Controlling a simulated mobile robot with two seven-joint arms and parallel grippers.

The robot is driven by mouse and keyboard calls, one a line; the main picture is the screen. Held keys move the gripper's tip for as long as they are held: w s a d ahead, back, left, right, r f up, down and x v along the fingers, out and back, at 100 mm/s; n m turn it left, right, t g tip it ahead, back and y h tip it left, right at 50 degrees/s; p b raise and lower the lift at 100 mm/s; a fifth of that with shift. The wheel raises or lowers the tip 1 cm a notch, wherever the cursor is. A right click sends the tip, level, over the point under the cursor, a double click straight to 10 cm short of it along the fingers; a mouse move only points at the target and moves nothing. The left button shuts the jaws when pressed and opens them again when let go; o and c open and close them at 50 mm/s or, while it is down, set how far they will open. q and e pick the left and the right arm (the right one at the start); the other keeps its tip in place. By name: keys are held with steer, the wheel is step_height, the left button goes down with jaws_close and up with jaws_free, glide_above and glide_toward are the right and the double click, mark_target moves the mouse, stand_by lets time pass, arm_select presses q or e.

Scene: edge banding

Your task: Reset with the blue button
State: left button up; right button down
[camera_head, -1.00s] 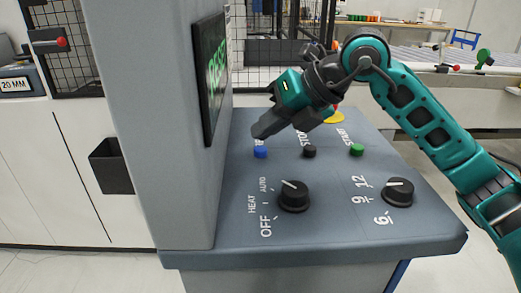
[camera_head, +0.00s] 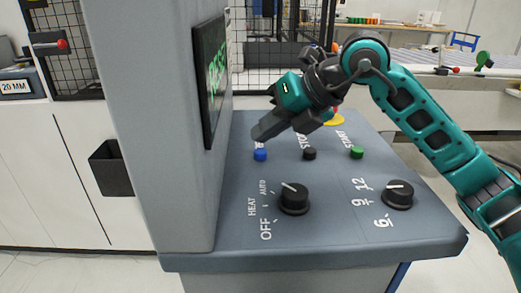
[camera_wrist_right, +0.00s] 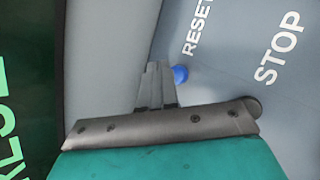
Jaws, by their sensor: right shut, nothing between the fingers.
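The blue button (camera_head: 260,155) sits on the sloped grey control panel (camera_head: 330,228), left of the black STOP button (camera_head: 309,153) and the green START button (camera_head: 357,152). My right gripper (camera_head: 257,136) is shut and empty, its fingertips just above and behind the blue button in the head view. In the right wrist view, the closed fingertips (camera_wrist_right: 157,66) lie just left of the blue button (camera_wrist_right: 180,74), which stands beside the RESET label (camera_wrist_right: 197,28). I cannot tell whether they touch. My left gripper is not in view.
A grey column with a dark screen (camera_head: 208,80) showing green text rises left of the buttons. A HEAT knob (camera_head: 294,198) and a numbered knob (camera_head: 398,194) stand on the near panel. A yellow-based red button (camera_head: 335,118) is behind, partly hidden by my gripper.

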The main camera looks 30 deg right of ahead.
mark_target(266, 152)
stand_by(0.8)
steer(key=shift+f+b, duration=0.4)
steer(key=shift+f, duration=0.05)
steer(key=shift+f+b, duration=0.4)
steer(key=shift+f, duration=0.1)
stand_by(0.4)
steer(key=shift+r, duration=0.15)
steer(key=shift+r+p, duration=0.75)
steer(key=shift+r, duration=0.05)
step_height(266, 152, up, 5)
steer(key=p, duration=0.4)
